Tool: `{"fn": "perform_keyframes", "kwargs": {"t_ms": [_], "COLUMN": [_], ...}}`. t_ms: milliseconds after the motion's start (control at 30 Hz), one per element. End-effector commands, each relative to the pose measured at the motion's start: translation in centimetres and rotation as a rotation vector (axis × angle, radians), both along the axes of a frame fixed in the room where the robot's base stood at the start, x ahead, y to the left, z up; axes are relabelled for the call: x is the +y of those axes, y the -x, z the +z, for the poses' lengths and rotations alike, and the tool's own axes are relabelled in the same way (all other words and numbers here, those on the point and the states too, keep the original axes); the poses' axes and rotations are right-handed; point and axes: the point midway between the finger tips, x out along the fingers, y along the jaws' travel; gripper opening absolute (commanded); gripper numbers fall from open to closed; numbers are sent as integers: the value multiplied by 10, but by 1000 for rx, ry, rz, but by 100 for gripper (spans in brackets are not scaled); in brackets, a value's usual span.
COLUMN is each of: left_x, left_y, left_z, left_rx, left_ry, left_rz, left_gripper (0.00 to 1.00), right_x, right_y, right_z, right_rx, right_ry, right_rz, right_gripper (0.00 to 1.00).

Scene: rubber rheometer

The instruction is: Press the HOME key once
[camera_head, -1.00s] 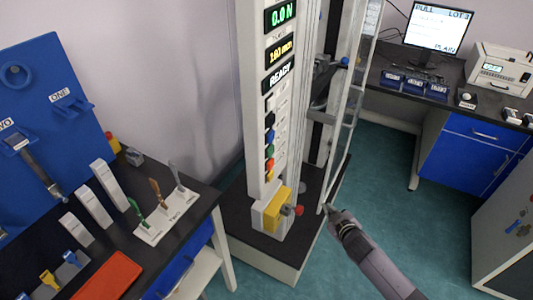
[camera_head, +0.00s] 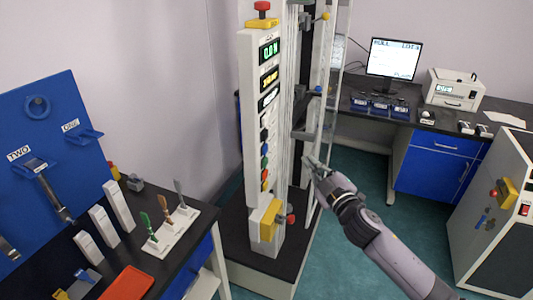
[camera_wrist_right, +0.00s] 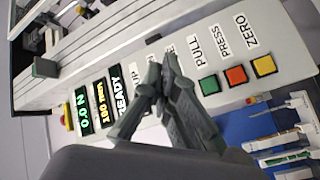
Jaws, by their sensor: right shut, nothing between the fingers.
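The tall white test machine's key panel (camera_head: 253,150) carries a column of small keys under its displays. I cannot read a HOME label in either view. In the right wrist view, the PULL green key (camera_wrist_right: 209,85), PRESS red key (camera_wrist_right: 236,76) and ZERO yellow key (camera_wrist_right: 264,66) show clearly; the keys beside them are hidden behind the fingers. My right gripper (camera_head: 311,163) is shut and empty, right of the panel; its closed fingertips (camera_wrist_right: 162,68) appear over the label row. My left gripper is not in view.
The displays (camera_wrist_right: 100,111) read 0.0 N, 160 mm and READY. A yellow box with a red knob (camera_head: 269,219) stands at the panel's foot. A dark bench (camera_head: 150,255) with tools is at left; the clear guard (camera_head: 335,100) is near my right arm.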

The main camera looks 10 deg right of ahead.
Motion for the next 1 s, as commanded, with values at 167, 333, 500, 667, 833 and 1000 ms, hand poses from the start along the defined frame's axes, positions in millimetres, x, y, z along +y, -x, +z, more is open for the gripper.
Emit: {"fn": "perform_keyframes", "kwargs": {"t_ms": [167, 333, 500, 667, 833, 1000], "left_x": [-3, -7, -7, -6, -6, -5], "left_y": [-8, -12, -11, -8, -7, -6], "left_z": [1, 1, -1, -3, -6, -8], "left_rx": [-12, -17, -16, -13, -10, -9], "left_ry": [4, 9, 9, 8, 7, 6], "left_rz": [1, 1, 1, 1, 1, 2], "left_gripper": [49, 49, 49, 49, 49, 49], "right_x": [0, 2, 15, 34, 54, 67], "right_y": [0, -2, -11, -24, -36, -45], "right_z": [0, -1, -1, -1, -1, -1], "right_rx": [0, 0, 0, 0, 0, 0], "right_ry": [0, -1, -2, -3, -2, -2], "right_rz": [0, 0, -1, 1, 1, -1], "right_gripper": [0, 0, 0, 0, 0, 0]}}
